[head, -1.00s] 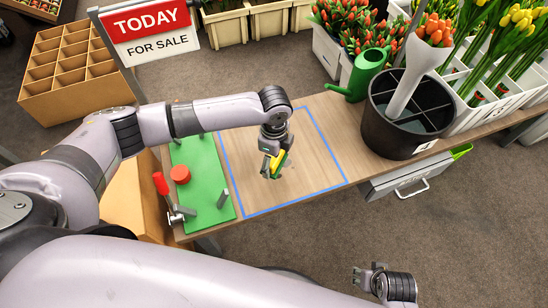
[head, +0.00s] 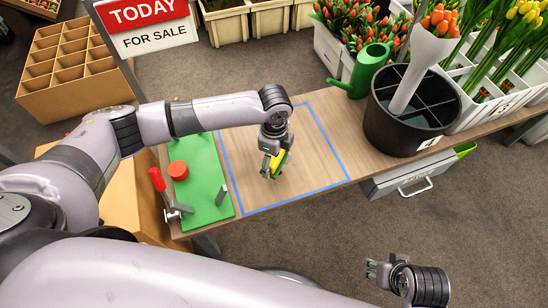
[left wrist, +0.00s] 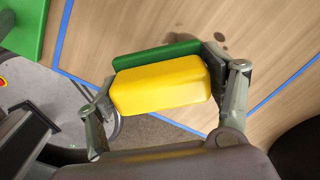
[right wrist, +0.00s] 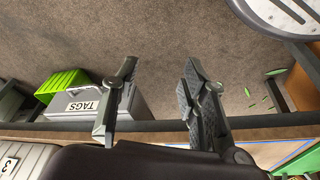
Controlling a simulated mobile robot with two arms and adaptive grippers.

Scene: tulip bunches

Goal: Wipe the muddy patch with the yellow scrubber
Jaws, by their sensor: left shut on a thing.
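The yellow scrubber (left wrist: 160,86) with its green pad (left wrist: 155,54) is between the fingers of my left gripper (left wrist: 165,92), which is shut on it. In the head view, the left gripper (head: 272,170) holds the scrubber (head: 277,162) over the blue-outlined part of the table; whether the pad touches the wood cannot be told. Small dark brown spots of the muddy patch (left wrist: 220,37) show just beyond the pad in the left wrist view; the arm and scrubber may hide more. My right gripper (head: 372,270) is open and empty off the table's front, its fingers apart in the right wrist view (right wrist: 160,75).
A green board (head: 203,190) with a red knob and clamp lies left of the blue outline (head: 335,150). A black divided bucket (head: 400,135) and green watering can (head: 368,72) stand to the right. A grey TAGS bin (right wrist: 125,105) hangs below the table's front edge.

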